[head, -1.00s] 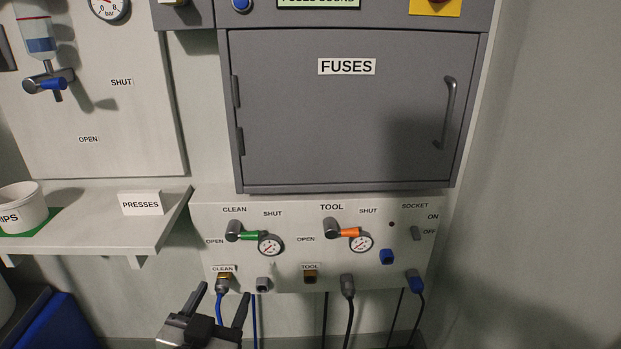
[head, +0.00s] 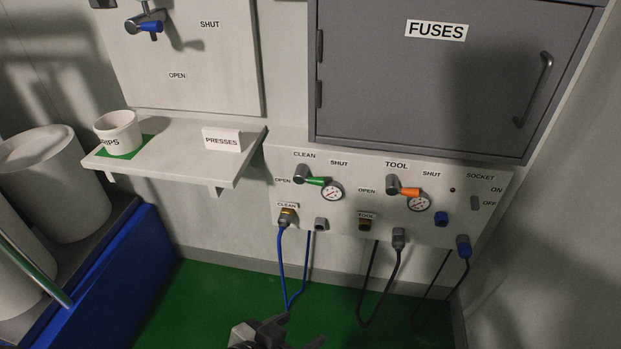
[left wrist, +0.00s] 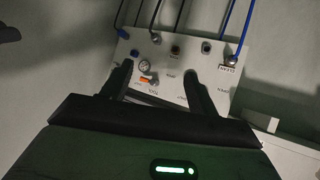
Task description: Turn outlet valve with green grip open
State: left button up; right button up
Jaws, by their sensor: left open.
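The outlet valve with the green grip (head: 315,181) is on the white panel (head: 345,224) under the CLEAN label. Its grip points right and slightly down from the grey hub, away from the OPEN label on its left. My left gripper (head: 286,333) is at the bottom edge of the head view, below the panel and apart from the valve. It is open and empty. In the left wrist view the panel shows upside down between the two open fingers (left wrist: 158,82); I cannot make out the green grip there. My right gripper is not in view.
A similar valve with an orange grip (head: 404,191) sits to the right, with a gauge (head: 331,191) between. Hoses and cables hang below the panel. A shelf (head: 180,160) juts out at left; the grey FUSES cabinet (head: 420,95) is above. Green floor (head: 205,300) is clear.

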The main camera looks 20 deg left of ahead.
aim_at(301, 172)
jog(key=z, duration=0.15)
jog(key=k, duration=0.75)
jog(key=u, duration=1.25)
jog(key=i, duration=0.65)
jog(key=u, duration=0.35)
